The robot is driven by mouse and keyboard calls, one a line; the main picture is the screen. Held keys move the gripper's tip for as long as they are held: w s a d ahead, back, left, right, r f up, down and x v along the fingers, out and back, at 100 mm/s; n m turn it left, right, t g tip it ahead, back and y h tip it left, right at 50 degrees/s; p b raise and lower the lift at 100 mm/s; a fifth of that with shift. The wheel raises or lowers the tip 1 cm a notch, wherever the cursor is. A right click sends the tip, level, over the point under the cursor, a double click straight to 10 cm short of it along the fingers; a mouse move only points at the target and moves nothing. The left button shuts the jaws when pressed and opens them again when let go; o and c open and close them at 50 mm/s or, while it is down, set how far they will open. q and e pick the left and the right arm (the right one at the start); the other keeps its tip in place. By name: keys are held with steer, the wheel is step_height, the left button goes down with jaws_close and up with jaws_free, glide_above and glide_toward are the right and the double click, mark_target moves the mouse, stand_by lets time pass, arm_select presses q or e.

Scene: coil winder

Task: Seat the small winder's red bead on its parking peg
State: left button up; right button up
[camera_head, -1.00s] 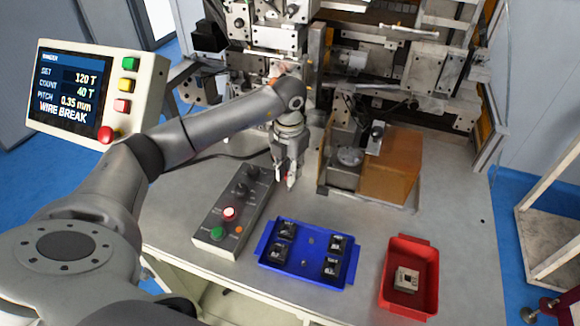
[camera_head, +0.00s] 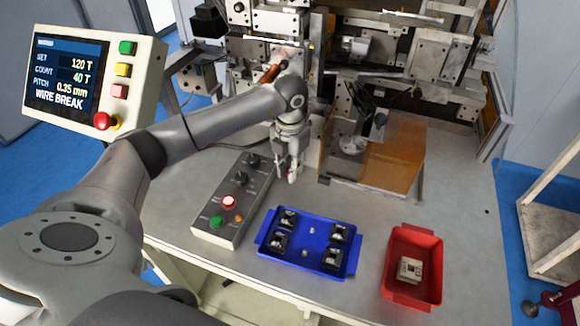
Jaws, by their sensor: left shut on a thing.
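My left gripper (camera_head: 288,172) points down over the grey bench, just behind the blue tray and right of the control box. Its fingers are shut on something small. A hint of red shows at the fingers, but the red bead itself is too small to make out clearly. The small winder (camera_head: 352,143) appears to be the machine part beside the brown box, to the right of my gripper and apart from it. I cannot make out the parking peg. My right gripper is not in view.
A blue tray (camera_head: 309,268) with several black parts and a red bin (camera_head: 414,292) with one light part stand in front. The control box (camera_head: 236,185) lies left of the gripper. A pendant (camera_head: 88,83) reads WIRE BREAK.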

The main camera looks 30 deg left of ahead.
arm_select(q)
steer(key=shift+f, duration=0.2)
steer(key=shift+f+b, duration=0.75)
steer(key=shift+f, duration=0.05)
steer(key=o, duration=0.7)
steer(key=shift+r, duration=0.1)
steer(key=shift+r, duration=0.15)
step_height(320, 180, up, 12)
steer(key=shift+d+f, duration=0.15)
steer(key=shift+f, duration=0.05)
